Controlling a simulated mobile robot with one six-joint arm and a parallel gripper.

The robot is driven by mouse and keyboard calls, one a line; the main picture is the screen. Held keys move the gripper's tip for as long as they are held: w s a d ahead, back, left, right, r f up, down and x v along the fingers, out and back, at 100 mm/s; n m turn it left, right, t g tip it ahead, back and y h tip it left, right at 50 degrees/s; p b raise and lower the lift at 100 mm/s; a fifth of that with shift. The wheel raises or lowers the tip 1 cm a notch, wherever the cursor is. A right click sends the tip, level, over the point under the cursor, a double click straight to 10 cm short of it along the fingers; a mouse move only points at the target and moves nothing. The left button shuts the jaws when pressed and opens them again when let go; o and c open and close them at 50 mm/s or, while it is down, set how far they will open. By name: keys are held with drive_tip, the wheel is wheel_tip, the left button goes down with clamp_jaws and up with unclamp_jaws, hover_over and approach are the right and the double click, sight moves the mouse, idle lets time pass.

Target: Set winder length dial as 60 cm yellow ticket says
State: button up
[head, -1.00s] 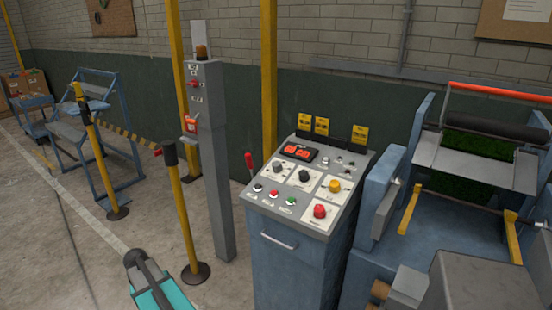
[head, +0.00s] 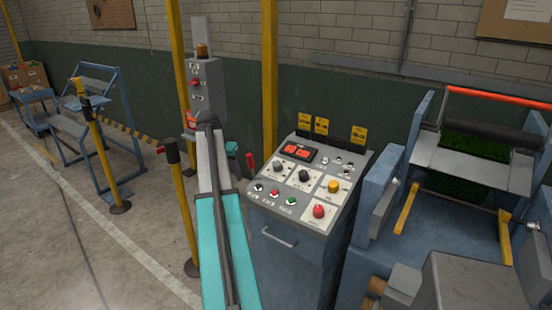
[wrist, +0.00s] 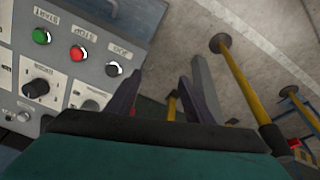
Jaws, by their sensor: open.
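The winder's control panel (head: 272,205) has a display (head: 298,152) with red digits too small to read.
Green, red and black buttons (wrist: 78,53) line the panel's edge near my gripper. A red mushroom button (head: 319,211) and a red lever (head: 249,162) are close by. A grey post (head: 205,85) and yellow barrier posts (head: 183,205) stand left. The turf machine (head: 460,220) is right.

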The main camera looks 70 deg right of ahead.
sight(277, 163)
drive_tip(key=s+d+r+m+p, duration=0.1)
drive_tip(key=s+d+r, duration=0.3)
drive_tip(key=s+r, duration=0.2)
drive_tip(key=s+d+r+m+h, duration=0.1)
drive_tip(key=s+d+r+m, duration=0.1)
drive_tip(key=s+d+r, duration=0.2)
wheel_tip(277, 163, up, 4)
drive_tip(key=s, duration=0.2)
drive_tip(key=shift+s+p, duration=0.35)
drive_tip(key=shift+s, duration=0.05)
drive_tip(key=shift+d, duration=0.1)
drive_tip(key=shift+p+x, duration=2.05)
drive_tip(key=shift+x, duration=4.7)
drive_tip(key=shift+s, duration=0.15)
drive_tip(key=c, duration=1)
